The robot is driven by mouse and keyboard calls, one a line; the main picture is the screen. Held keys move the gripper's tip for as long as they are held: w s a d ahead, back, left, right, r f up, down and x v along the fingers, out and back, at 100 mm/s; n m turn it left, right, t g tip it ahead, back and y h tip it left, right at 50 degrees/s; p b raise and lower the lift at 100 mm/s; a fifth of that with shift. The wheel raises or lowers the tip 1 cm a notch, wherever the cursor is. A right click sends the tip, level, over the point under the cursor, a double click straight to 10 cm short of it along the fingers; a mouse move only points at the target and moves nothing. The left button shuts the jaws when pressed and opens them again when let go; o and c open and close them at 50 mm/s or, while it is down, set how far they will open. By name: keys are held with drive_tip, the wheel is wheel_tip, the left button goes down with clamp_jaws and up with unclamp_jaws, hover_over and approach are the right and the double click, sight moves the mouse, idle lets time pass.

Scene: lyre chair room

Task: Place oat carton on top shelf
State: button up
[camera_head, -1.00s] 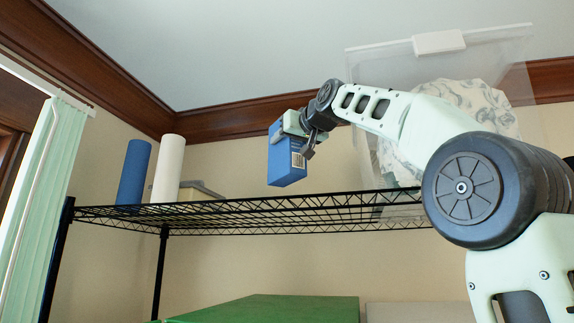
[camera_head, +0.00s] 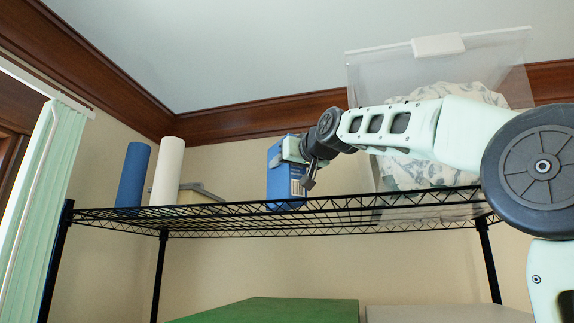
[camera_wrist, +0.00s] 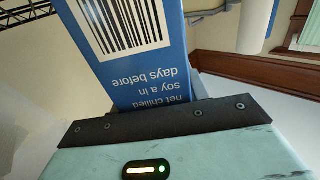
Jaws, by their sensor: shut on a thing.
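The oat carton (camera_head: 283,186) is a blue box with a white barcode panel. In the head view it is upright at the top wire shelf (camera_head: 340,208), its lower end level with the shelf's front rim; I cannot tell whether it touches the wires. My gripper (camera_head: 293,158) is shut on its upper part. In the wrist view the carton (camera_wrist: 135,45) shows its barcode and upside-down print beyond the dark gripper edge (camera_wrist: 160,122). The carton's far side and the fingertips' contact are hidden.
A blue roll (camera_head: 132,175), a white roll (camera_head: 167,172) and a tan box (camera_head: 195,195) stand at the shelf's left. A clear bin (camera_head: 362,110) with patterned cloth stands at the right. Free wire lies between the tan box and carton. A green lid (camera_head: 270,311) is below.

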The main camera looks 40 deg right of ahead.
drive_tip(key=shift+f, duration=0.1)
drive_tip(key=o, duration=1.2)
drive_tip(key=shift+c, duration=0.2)
drive_tip(key=s+a+b, duration=0.1)
drive_tip(key=s+b, duration=0.6)
drive_tip(key=s, duration=0.5)
drive_tip(key=shift+a, duration=0.25)
